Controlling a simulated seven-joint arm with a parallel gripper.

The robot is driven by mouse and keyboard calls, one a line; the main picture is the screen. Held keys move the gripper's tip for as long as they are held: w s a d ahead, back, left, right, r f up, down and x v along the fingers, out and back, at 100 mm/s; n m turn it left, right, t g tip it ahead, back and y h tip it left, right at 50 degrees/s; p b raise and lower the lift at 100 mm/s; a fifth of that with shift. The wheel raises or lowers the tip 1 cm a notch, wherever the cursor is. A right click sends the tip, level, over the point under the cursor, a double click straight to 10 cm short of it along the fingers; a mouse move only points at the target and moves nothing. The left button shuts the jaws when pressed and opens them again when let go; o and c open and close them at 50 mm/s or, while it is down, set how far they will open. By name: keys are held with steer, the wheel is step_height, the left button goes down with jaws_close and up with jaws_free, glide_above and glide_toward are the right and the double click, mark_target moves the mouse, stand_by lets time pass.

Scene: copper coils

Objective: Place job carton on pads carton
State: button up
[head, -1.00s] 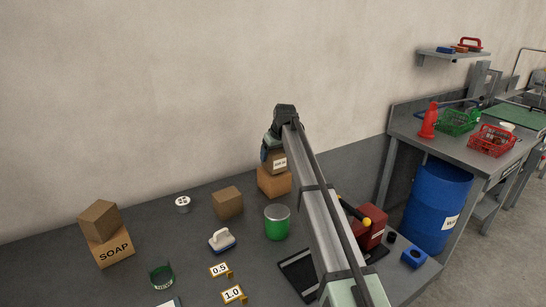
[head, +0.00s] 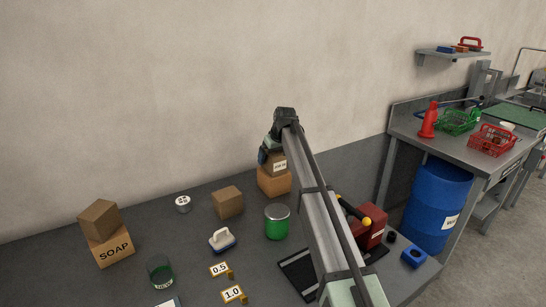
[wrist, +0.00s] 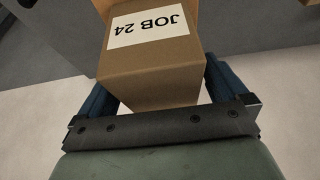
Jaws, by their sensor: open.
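The job carton (head: 281,157), a small brown box with a white label, sits on top of a larger orange-brown carton (head: 274,182) near the wall. I take the larger one to be the pads carton; its lettering does not show. In the wrist view the job carton (wrist: 150,70) has its "JOB 24" label upside down. My gripper (wrist: 158,82) is open, with a blue finger on each side of the job carton. Whether the fingers touch it I cannot tell. In the head view my arm partly hides both cartons.
A red box (head: 371,228) is right of my arm.

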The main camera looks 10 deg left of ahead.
steer(key=v, duration=1.2)
steer(key=shift+r, duration=0.1)
